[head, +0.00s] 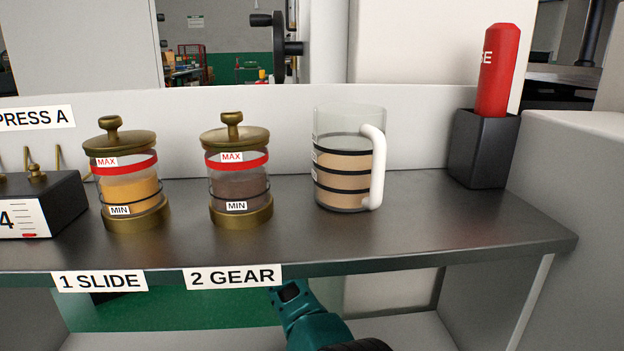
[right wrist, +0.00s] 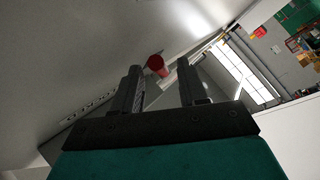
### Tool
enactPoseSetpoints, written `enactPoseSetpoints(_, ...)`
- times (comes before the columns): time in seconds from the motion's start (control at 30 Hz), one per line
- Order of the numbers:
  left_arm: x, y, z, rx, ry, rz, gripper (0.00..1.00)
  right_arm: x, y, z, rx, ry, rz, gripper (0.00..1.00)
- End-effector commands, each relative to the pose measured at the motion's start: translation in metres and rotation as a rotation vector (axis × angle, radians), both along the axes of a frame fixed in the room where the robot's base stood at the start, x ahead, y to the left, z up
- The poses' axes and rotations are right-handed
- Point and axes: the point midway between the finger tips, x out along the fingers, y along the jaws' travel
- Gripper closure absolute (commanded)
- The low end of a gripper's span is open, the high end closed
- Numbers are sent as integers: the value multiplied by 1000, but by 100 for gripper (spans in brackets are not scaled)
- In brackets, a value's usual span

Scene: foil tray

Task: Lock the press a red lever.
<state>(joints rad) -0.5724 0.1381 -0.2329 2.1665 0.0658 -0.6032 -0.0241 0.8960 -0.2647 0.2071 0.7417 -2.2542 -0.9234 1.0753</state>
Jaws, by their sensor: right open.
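A label reading PRESS A (head: 36,118) is at the left edge of the head view, on the pale back wall above the shelf. No lever of the press can be made out there. In the right wrist view a small red round-ended object (right wrist: 157,65) shows beyond the fingers; I cannot tell whether it is a lever. My right gripper (right wrist: 158,78) is open, its two dark fingers apart with nothing between them that they touch. A teal part of my arm shows at the bottom of the head view, below the shelf edge. My left gripper is not in view.
The dark metal shelf (head: 440,225) carries two brass-lidded jars (head: 130,190) (head: 240,185), a clear handled jug (head: 342,165), a black box (head: 50,200) at left and a red cylinder (head: 498,70) in a black holder (head: 484,150). Its front right is bare.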

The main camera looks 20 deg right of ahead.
Motion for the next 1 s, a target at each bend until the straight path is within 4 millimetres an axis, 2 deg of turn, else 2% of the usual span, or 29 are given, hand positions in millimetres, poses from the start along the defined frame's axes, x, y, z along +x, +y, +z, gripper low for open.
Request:
enactPoseSetpoints(0.17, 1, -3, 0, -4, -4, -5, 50, 8, -9, 3, 0, 1, -1, 58)
enactPoseSetpoints(0.47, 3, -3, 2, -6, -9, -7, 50, 9, -10, 4, 1, 0, -1, 58)
enactPoseSetpoints(0.9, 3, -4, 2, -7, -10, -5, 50, 8, -10, 4, 1, 0, -1, 100)
enactPoseSetpoints(1.0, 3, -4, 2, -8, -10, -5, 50, 8, -10, 4, 1, 0, -1, 100)
